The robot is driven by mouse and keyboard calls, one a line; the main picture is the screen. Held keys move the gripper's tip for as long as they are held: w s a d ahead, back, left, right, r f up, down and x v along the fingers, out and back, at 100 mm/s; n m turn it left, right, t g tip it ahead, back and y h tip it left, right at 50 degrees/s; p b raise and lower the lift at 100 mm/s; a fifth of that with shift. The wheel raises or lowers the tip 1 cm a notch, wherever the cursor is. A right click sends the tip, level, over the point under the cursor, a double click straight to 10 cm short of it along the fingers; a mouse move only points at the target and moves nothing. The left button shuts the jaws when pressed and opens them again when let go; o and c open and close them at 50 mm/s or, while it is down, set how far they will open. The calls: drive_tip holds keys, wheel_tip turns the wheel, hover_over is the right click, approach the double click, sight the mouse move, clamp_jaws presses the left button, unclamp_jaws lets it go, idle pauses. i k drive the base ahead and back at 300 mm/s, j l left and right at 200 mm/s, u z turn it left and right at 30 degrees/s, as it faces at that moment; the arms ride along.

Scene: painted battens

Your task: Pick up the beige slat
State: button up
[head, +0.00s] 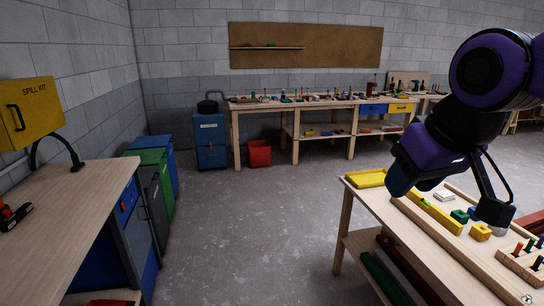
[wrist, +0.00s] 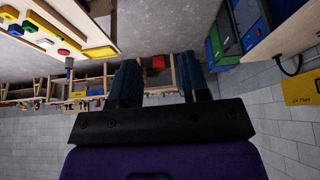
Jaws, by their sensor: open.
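A long, pale beige strip (head: 450,246) runs along the front of the workbench at the right in the head view. It looks like the beige slat, though I cannot tell it surely from a wooden tray rim. A shorter yellow slat (head: 432,212) lies just behind it. My gripper (head: 445,203) is open and appears above the far part of this bench, in front of some of its contents. In the wrist view my gripper (wrist: 160,82) has its two dark blue fingers apart with nothing between them. The beige slat is not clearly identifiable there.
Near my gripper on the bench are a yellow tray (head: 366,179), a green block (head: 459,216), a yellow block (head: 480,232) and a pegged wooden board (head: 522,264). A bench (head: 75,205) stands at left. The grey floor (head: 260,235) between is clear.

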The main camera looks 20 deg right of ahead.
sight(499, 284)
drive_tip(key=i+z, duration=0.75)
drive_tip(key=i+j+z, duration=0.2)
drive_tip(key=z, duration=0.15)
drive_tip(key=i, duration=0.05)
